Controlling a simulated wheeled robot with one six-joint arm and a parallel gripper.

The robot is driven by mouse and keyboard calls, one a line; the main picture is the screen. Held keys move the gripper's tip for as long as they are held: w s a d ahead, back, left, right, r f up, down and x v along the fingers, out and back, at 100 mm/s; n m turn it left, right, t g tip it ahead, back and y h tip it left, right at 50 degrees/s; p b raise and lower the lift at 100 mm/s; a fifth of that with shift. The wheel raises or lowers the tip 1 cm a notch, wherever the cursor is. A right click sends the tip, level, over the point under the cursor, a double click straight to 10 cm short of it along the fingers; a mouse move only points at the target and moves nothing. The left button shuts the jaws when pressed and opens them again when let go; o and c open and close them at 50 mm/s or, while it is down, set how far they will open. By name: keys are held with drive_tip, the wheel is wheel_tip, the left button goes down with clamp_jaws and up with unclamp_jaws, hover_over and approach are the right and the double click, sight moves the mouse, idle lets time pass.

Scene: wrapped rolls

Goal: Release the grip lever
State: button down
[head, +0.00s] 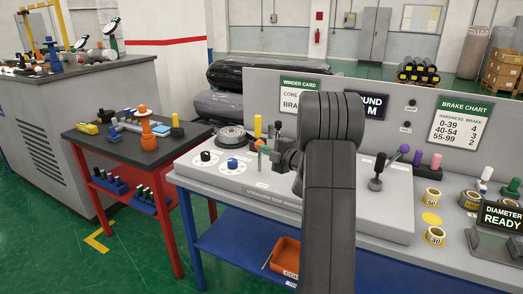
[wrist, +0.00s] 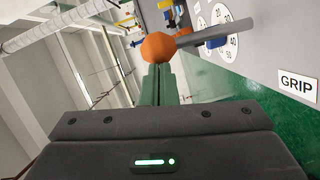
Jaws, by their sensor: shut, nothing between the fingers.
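The grip lever is a grey rod (wrist: 245,36) with an orange ball knob (wrist: 159,47) at its end, in the wrist view. A GRIP label (wrist: 297,85) is on the panel near it. In the head view the orange knob (head: 259,143) shows small, just left of my gripper (head: 271,152). My gripper's green fingers (wrist: 158,80) are shut with nothing between them. Their tips are right at the knob in the wrist view; I cannot tell whether they touch it. My arm hides part of the console in the head view.
Left of the lever are two dials, one with a black knob (head: 205,156) and one with a blue knob (head: 232,163). A yellow post (head: 258,126) stands behind. A black-based lever (head: 377,172) is to the right. A dark side table (head: 140,148) holds several small parts.

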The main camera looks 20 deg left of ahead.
drive_tip(key=w+m+g+h+p, duration=0.1)
drive_tip(key=w+m+p, duration=0.2)
drive_tip(key=w, duration=0.3)
drive_tip(key=shift+w+d+m+p, duration=0.2)
drive_tip(key=shift+m+p, duration=0.1)
drive_tip(key=shift+p, duration=0.5)
drive_tip(key=shift+f, duration=0.1)
drive_tip(key=shift+s, duration=0.1)
